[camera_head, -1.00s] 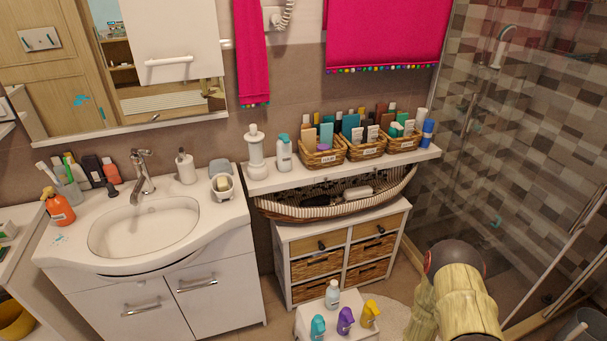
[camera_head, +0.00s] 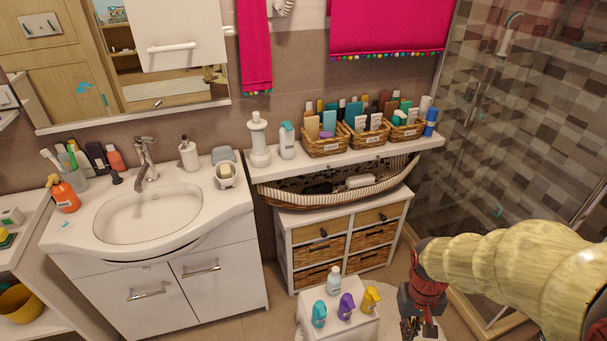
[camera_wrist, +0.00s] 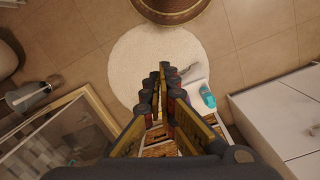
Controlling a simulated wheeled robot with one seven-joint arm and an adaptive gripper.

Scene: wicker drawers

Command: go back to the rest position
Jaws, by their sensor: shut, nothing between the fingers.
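My gripper (camera_head: 415,325) hangs at the lower right of the head view, just right of the small white stool, pointing down. In the wrist view my gripper (camera_wrist: 162,68) has its two fingers close together at the tips, with nothing seen between them. Below it lies a round cream rug (camera_wrist: 135,55). The wicker drawer cabinet (camera_head: 345,243) stands behind the stool with its drawers closed.
A white stool (camera_head: 340,325) holds a white bottle (camera_head: 334,281) and teal, purple and yellow spray bottles. The sink cabinet (camera_head: 200,290) is at left. A glass shower (camera_head: 480,150) is at right. A wicker basket (camera_wrist: 170,8) stands on the floor beyond the rug.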

